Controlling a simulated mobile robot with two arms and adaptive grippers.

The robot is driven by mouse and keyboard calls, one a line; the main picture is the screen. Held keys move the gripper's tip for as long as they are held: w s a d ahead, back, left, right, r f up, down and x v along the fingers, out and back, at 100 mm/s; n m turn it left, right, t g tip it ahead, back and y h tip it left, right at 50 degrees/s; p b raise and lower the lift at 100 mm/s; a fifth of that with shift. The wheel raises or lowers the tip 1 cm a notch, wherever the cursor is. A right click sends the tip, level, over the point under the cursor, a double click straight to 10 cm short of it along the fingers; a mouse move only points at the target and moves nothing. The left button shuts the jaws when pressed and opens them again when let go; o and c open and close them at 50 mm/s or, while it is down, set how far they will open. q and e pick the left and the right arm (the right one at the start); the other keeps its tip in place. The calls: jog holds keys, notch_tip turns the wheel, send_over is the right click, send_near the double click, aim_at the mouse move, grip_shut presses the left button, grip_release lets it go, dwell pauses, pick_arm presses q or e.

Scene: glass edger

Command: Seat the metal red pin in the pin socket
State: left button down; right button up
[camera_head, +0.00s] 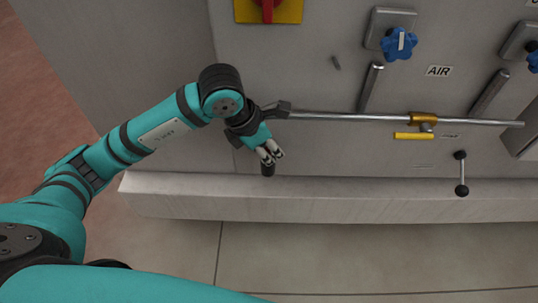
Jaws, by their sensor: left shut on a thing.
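My left gripper (270,153) is in front of the grey machine face, below the long metal bar, with its pale fingertips pointing down. It is shut on a small dark cylindrical thing (268,170), just above the machine's lower ledge. No red shows on this thing, and I cannot tell whether it is the metal red pin. The fingers hide its upper part. I cannot make out the pin socket for certain. My right gripper is not in view.
The metal bar (345,117) runs across the face with a brass-coloured clamp (424,118). A yellow bar (413,136), a black-ended lever (461,174), blue knobs (398,43) and a red switch (268,10) are nearby. The ledge (350,200) is bare; the floor in front is clear.

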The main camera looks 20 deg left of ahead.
pick_arm(q)
jog(key=shift+w+a+f, duration=0.15)
jog(key=shift+f, duration=0.3)
jog(key=shift+w+a, duration=0.1)
jog(key=c, duration=1.3)
grip_release()
jog(key=shift+s+a+r, duration=0.1)
jog(key=shift+s+r, duration=0.1)
jog(key=shift+w, duration=0.1)
jog(key=b+v, duration=0.2)
jog(key=v, duration=1)
jog(key=shift+r, duration=0.1)
